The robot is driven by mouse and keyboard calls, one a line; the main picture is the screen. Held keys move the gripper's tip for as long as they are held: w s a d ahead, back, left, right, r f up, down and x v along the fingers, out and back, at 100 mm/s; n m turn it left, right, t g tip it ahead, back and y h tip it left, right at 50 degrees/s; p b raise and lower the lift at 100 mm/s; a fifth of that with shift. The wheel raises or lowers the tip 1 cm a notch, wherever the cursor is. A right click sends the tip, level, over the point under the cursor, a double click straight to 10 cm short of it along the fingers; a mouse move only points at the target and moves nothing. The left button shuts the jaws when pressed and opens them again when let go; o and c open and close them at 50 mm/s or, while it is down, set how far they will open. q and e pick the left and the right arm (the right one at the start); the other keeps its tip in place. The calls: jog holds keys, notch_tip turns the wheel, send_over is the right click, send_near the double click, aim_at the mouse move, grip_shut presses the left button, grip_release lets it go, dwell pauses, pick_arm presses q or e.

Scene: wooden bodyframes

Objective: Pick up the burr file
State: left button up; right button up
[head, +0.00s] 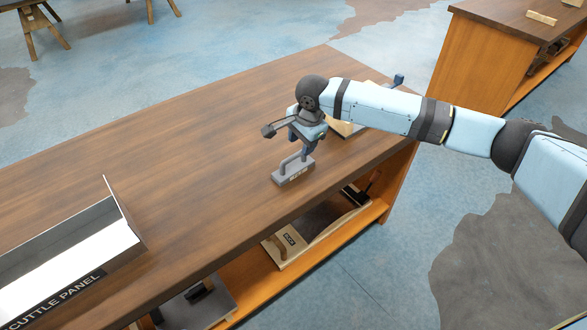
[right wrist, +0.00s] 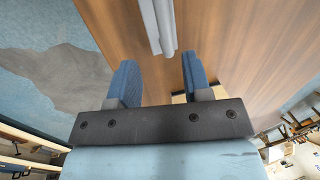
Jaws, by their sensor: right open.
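A grey block with a raised handle (head: 293,172), which looks like the burr file, stands on the wooden workbench; the small label on its front is too small to read. My right gripper (head: 303,140) is just above its handle, pointing down. In the right wrist view, my right gripper (right wrist: 160,76) has its two blue fingers apart with nothing held between them. A grey bar of the tool (right wrist: 158,25) lies ahead of the gap between the fingers. Whether the fingers touch the handle cannot be told. My left gripper is not in view.
A metal tray labelled "scuttle panel" (head: 125,232) stands at the bench's left front. A light wooden item (head: 345,128) lies behind my right wrist. The shelf below (head: 330,222) holds boxed items. The bench top (head: 170,140) left of the tool is clear.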

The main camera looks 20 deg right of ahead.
aim_at(295, 155)
jog(key=f, duration=0.2)
jog(key=w+a+f, duration=0.1)
jog(key=f, duration=0.2)
jog(key=shift+w+a+f+b, duration=0.15)
jog(key=shift+w+f+b, duration=0.1)
jog(key=shift+f+b, duration=0.1)
jog(key=shift+w+f, duration=0.1)
jog(key=shift+f, duration=0.4)
grip_shut()
